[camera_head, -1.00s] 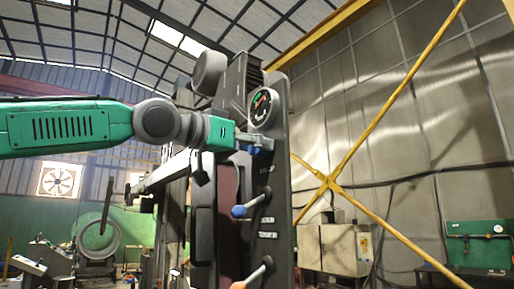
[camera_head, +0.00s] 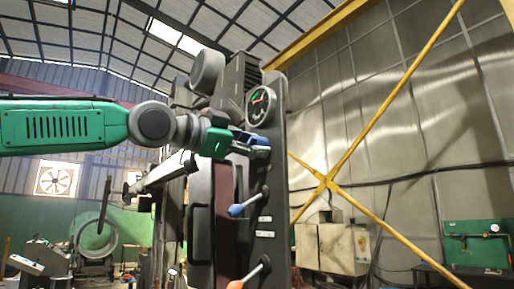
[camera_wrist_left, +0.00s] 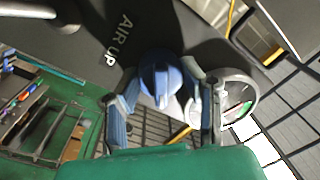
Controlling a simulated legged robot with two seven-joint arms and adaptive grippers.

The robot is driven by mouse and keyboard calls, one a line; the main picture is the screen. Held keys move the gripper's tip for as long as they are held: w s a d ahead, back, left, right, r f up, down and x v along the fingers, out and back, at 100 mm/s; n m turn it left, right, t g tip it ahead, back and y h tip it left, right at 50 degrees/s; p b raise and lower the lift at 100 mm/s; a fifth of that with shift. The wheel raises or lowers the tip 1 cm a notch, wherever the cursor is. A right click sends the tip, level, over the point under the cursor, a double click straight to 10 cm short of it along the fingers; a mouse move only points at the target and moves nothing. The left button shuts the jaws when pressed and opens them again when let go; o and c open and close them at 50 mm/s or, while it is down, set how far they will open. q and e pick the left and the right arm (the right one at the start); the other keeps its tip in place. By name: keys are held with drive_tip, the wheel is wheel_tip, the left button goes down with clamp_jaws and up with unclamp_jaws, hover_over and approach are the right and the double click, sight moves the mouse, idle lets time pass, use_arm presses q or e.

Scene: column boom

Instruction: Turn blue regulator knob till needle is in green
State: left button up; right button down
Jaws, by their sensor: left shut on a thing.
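The blue regulator knob (camera_wrist_left: 160,80) shows in the wrist view on a dark panel, beside the words AIR UP. My left gripper (camera_wrist_left: 160,88) has a finger on each side of the knob and is shut on it. In the head view my left gripper (camera_head: 258,145) is at the panel just below the round gauge (camera_head: 260,106) and hides most of the knob. The gauge has a dark face with green and red marks at the top; the exact needle position is too small to tell. My right gripper is not in view.
Below on the dark panel (camera_head: 276,185) are a blue-ended lever (camera_head: 237,210) and an orange-ended lever (camera_head: 250,274). A yellow cross brace (camera_head: 330,183) and grey cabinets (camera_head: 333,247) stand to the right. The air in front of the panel's right side is clear.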

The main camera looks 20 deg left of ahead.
use_arm(q)
drive_tip(key=m, duration=0.3)
drive_tip(key=f+m, duration=0.1)
drive_tip(key=m, duration=0.1)
drive_tip(key=shift+m, duration=0.4)
drive_tip(key=shift+m+h, duration=0.3)
drive_tip(key=shift+m, duration=2)
drive_tip(key=o, duration=1.1)
drive_tip(key=shift+o, duration=0.2)
drive_tip(key=shift+s+a+r, duration=0.15)
drive_tip(key=shift+a+r, duration=0.05)
drive_tip(key=shift+a, duration=0.2)
drive_tip(key=shift+d, duration=0.2)
